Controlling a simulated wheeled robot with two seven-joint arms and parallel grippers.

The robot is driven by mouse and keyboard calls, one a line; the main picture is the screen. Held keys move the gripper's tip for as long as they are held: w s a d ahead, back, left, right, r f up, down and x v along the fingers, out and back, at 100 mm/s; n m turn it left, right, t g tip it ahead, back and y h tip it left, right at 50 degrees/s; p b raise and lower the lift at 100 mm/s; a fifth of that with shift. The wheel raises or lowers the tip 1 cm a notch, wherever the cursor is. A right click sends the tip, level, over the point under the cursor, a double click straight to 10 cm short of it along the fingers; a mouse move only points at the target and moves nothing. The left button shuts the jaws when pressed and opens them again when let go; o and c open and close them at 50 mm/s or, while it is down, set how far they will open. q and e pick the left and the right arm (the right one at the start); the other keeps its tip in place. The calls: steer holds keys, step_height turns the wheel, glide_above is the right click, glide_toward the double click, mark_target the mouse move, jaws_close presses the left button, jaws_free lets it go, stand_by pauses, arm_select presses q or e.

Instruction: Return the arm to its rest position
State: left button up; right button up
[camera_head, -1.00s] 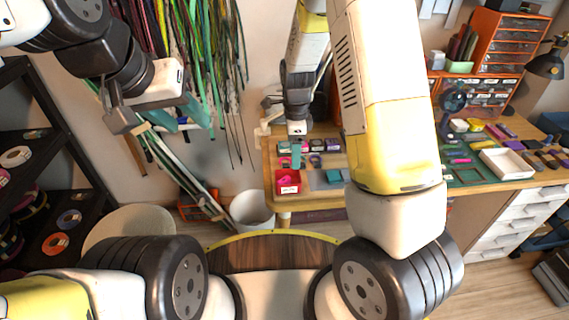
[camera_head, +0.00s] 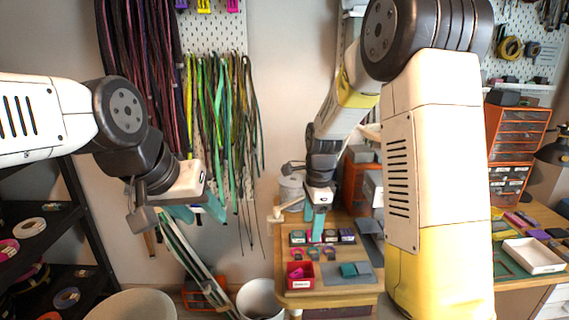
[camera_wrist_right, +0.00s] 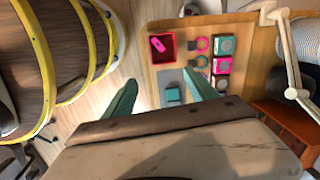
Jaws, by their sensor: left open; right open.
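My left gripper (camera_head: 196,213) is at the left in the head view, in front of the hanging cords. Its teal fingers are apart with nothing seen between them. My right gripper (camera_head: 318,228) hangs over the left part of the wooden workbench (camera_head: 335,299), fingers pointing down. In the right wrist view its two teal fingers (camera_wrist_right: 160,95) are wide apart and hold nothing. A red tray (camera_wrist_right: 162,47) with a pink item and a small teal block (camera_wrist_right: 173,94) on a grey mat lie below, apart from the fingers.
Colored cords (camera_head: 222,100) hang on the pegboard at the back left. A dark shelf with spools (camera_head: 32,227) stands at the left. A white bin (camera_head: 260,299) is on the floor beside the bench. A white tray (camera_head: 533,256) and orange drawers (camera_head: 517,133) are at the right.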

steer(key=s+d+r+n+t, duration=0.3)
steer(key=s+r+n, duration=0.5)
steer(key=s, duration=0.2)
steer(key=s+d+r+n+t+y, duration=0.1)
steer(key=s+d+r+n+t, duration=0.1)
steer(key=s+r+n, duration=0.6)
steer(key=shift+s+d+r+n+t+y, duration=0.35)
steer(key=shift+s+d+r, duration=0.2)
steer(key=shift+s, duration=0.5)
